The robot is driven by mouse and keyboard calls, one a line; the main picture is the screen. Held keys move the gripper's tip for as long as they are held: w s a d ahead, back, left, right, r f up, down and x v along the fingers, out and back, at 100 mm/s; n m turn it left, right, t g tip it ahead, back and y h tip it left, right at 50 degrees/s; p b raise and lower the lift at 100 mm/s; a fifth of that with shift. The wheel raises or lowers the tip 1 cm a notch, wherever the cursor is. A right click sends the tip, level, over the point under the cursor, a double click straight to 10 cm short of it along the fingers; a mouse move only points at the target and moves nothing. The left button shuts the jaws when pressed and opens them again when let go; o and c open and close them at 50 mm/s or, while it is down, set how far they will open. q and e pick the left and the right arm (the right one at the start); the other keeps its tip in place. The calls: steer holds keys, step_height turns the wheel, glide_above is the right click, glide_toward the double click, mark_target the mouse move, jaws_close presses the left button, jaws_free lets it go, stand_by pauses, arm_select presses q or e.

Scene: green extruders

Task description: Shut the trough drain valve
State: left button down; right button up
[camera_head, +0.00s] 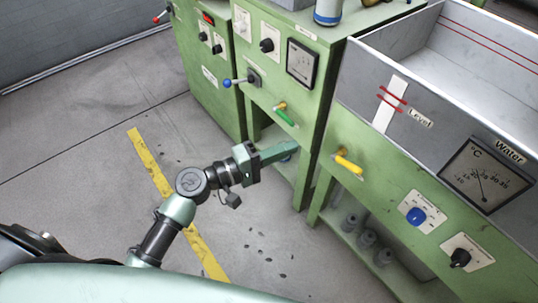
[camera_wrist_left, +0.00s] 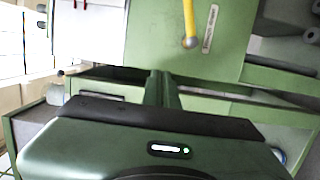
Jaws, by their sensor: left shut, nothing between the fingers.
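A yellow lever (camera_head: 348,163), seemingly the drain valve handle, sits on the green panel below the grey trough (camera_head: 362,74). In the head view it slants slightly down to the right. In the left wrist view the yellow lever (camera_wrist_left: 189,24) enters from the top edge beside a small white label (camera_wrist_left: 210,28) that I cannot read. My left gripper (camera_head: 291,149) is shut and empty, left of the lever and apart from it. Its fingers (camera_wrist_left: 162,88) lie below the lever's end in the wrist view. My right gripper is not in view.
A green-handled valve (camera_head: 285,116) and a blue-knobbed lever (camera_head: 238,82) are on the neighbouring green cabinet. A blue knob (camera_head: 415,215) and a black knob (camera_head: 460,257) lie right of the yellow lever. Grey parts (camera_head: 366,238) rest on the lower shelf. The floor at left is clear.

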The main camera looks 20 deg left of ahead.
arm_select(q)
steer(key=v, duration=0.4)
steer(key=shift+s+a, duration=0.25)
stand_by(0.3)
